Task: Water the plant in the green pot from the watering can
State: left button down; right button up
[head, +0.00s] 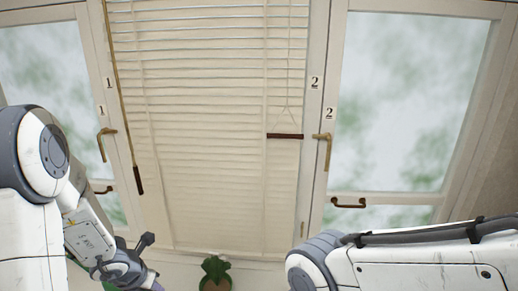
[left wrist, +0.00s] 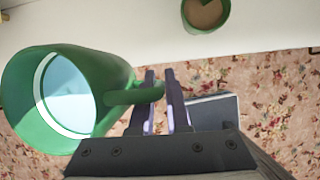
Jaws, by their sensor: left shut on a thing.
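My left gripper (left wrist: 160,82) is shut on the handle of a green watering can (left wrist: 110,65) in the left wrist view. The can's wide round opening faces the camera, with a pale blue and white inside; its spout is not visible. In the head view my left gripper (head: 143,268) is low at left, and the can is mostly hidden. A green plant (head: 214,267) stands at the bottom edge, right of that gripper. A green pot with brown soil (left wrist: 205,14) shows at the top of the left wrist view. My right gripper is out of view.
Window blinds (head: 205,130) hang between two windows with brass handles (head: 326,150). A pale ledge (left wrist: 260,30) lies around the pot, with floral-patterned fabric (left wrist: 280,95) below it. A grey-blue flat thing (left wrist: 212,108) shows beside my fingers. The ledge between can and pot looks clear.

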pick_arm(q)
jog(key=shift+w+f, duration=0.1)
jog(key=shift+w, duration=0.15)
jog(key=shift+s+d+m, duration=0.1)
jog(key=shift+m, duration=0.2)
jog(key=w+d+f+m+g+h, duration=0.1)
jog(key=d+f+m+g+h, duration=0.3)
jog(key=m, duration=0.6)
jog(key=d+m+g, duration=0.2)
jog(key=d+m, duration=0.5)
jog(key=m, duration=0.2)
jog(key=s+a+f+m+g+y+b, duration=0.1)
jog(key=f+m+y+b, duration=0.1)
jog(key=f+m+b, duration=0.3)
jog(key=s+a+f+m+g+y+b, duration=0.2)
jog(key=f+m+b, duration=0.3)
jog(key=f+m, duration=0.4)
jog(key=shift+s+m, duration=0.3)
jog(key=shift+m, duration=0.2)
